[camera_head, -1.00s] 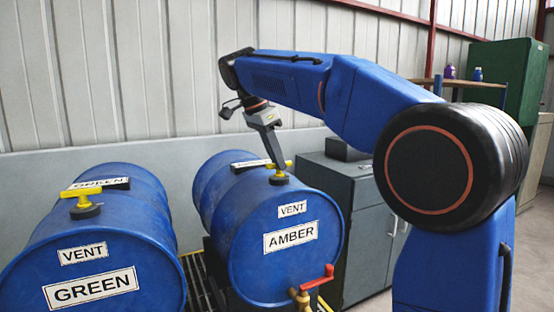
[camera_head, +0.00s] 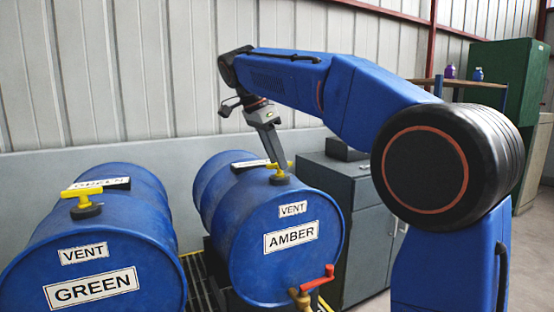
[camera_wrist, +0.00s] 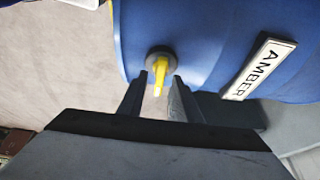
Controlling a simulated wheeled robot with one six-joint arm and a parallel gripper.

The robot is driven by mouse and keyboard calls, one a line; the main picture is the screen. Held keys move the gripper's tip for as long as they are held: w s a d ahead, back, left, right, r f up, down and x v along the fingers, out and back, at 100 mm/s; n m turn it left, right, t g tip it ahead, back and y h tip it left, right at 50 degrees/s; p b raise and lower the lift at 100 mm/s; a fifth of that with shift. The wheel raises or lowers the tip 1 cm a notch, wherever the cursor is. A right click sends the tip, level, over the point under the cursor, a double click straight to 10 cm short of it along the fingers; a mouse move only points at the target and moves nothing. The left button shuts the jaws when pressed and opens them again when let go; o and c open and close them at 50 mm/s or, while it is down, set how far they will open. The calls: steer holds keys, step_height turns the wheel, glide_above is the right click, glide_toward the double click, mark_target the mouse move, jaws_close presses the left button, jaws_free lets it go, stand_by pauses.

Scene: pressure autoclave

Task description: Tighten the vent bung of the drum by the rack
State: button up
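The blue AMBER drum (camera_head: 245,215) lies on its side at the centre of the head view. Its yellow T-handled vent bung (camera_head: 280,168) sits on top near the front end, on a dark round base. My gripper (camera_head: 278,158) points down at this bung from above and partly hides its handle. In the wrist view the yellow handle (camera_wrist: 159,76) shows end-on between the two fingertips of my gripper (camera_wrist: 160,82), with a gap on each side. The fingers are open. The AMBER label (camera_wrist: 258,70) is to the right there.
A blue GREEN drum (camera_head: 130,235) with its own yellow vent bung (camera_head: 82,200) lies to the left. A red-handled tap (camera_head: 318,280) juts from the AMBER drum's front. A grey cabinet (camera_head: 350,215) stands close on the right. A shelf with bottles (camera_head: 462,82) is further back.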

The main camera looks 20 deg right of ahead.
steer(key=shift+v, duration=3.5)
steer(key=s+d+f+n+y, duration=0.1)
steer(key=s+d+f+n, duration=0.4)
steer(key=s+d, duration=0.15)
steer(key=s+d+f+n+t+y, duration=0.1)
steer(key=s+f+n, duration=0.4)
steer(key=s+f, duration=0.8)
steer(key=s+d+f+n+t+y, duration=0.2)
steer(key=s+f+n, duration=0.4)
steer(key=s+f, duration=0.7)
step_height(320, 180, down, 6)
steer(key=shift+s+d+r+t, duration=0.15)
steer(key=shift+d+t, duration=0.35)
steer(key=shift+d, duration=0.2)
